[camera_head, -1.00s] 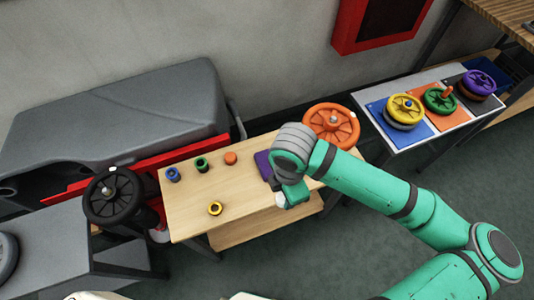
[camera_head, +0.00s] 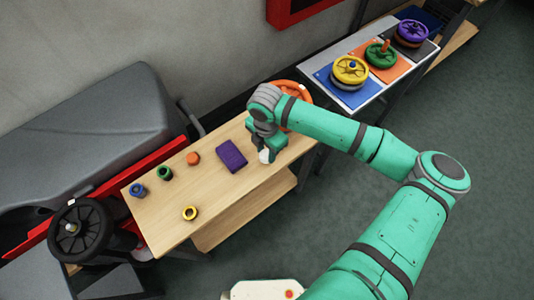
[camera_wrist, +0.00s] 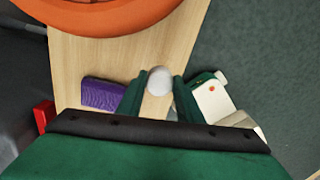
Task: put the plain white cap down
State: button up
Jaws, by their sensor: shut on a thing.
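The plain white cap (camera_head: 265,156) is between the fingertips of my gripper (camera_head: 264,150), over the right part of the wooden table (camera_head: 215,185). In the wrist view the white cap (camera_wrist: 160,80) shows as a pale rounded top between the two green fingers of my gripper (camera_wrist: 158,88). My gripper is shut on it and points down. I cannot tell whether the cap touches the tabletop.
A purple block (camera_head: 231,156) lies left of my gripper. Orange (camera_head: 193,159), green (camera_head: 164,173), blue (camera_head: 137,190) and yellow (camera_head: 190,213) caps stand further left. An orange wheel (camera_head: 292,105) is behind my gripper. Bare tabletop lies between purple block and yellow cap.

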aim_at(267, 151)
jog(key=shift+w+d+f, duration=0.15)
jog(key=shift+w+f, duration=0.1)
jog(key=shift+f, duration=0.15)
jog(key=shift+w+f, duration=0.15)
jog(key=shift+f, duration=1.5)
jog(key=shift+f, duration=0.15)
jog(key=o, duration=1.1)
jog(key=shift+o, duration=0.2)
